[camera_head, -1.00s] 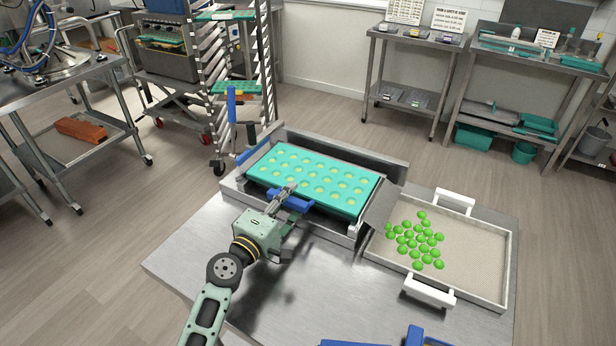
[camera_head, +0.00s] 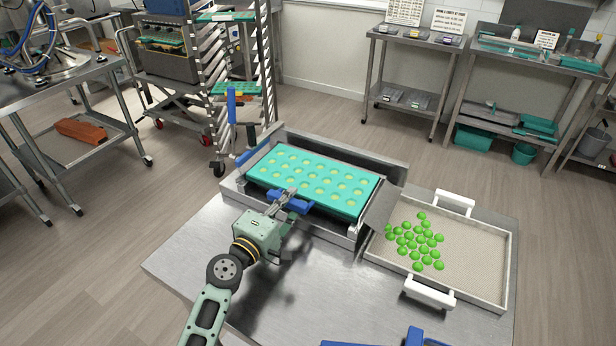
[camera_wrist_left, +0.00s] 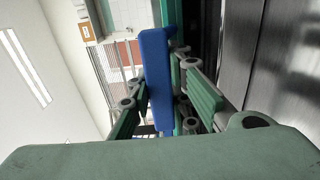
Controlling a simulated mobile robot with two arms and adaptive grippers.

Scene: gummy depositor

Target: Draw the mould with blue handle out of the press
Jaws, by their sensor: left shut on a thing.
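The teal mould (camera_head: 318,180) with rows of round cavities lies in the metal press (camera_head: 300,215) on the steel table. Its blue handle (camera_head: 290,201) sticks out at the front edge. My left gripper (camera_head: 284,196) is shut on the blue handle. In the left wrist view the blue handle (camera_wrist_left: 156,75) runs upright between the fingers of the left gripper (camera_wrist_left: 160,105). The press's blue lever (camera_head: 232,112) stands upright at its back left. My right gripper is not in view.
A white-handled tray (camera_head: 470,255) with several green gummies stands right of the press. Blue parts (camera_head: 415,338) show at the table's front edge. The steel table (camera_head: 190,255) is bare at front left. A rack trolley (camera_head: 235,80) stands behind the press.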

